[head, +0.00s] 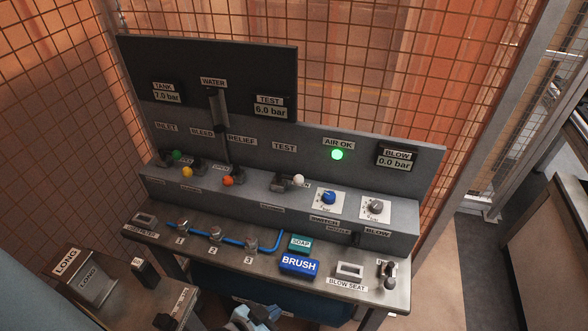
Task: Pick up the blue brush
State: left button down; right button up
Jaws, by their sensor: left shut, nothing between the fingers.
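The blue brush (299,266) is a blue block with the white word BRUSH on it. It lies near the front edge of the grey bench (395,297), right of the middle. My left gripper (258,316) shows only in part at the bottom edge of the head view. It is shut and empty, below and left of the brush in the picture and apart from it. My right gripper is not in view.
A teal SOAP block (300,243) sits just behind the brush. A BLOW SEAT holder (350,270) is to its right, and a blue hose (232,242) with fittings runs to its left. A panel (290,150) with gauges and knobs rises behind. A LONG box (90,285) stands front left.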

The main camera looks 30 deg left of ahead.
aim_at(290, 263)
jog(key=u, duration=0.75)
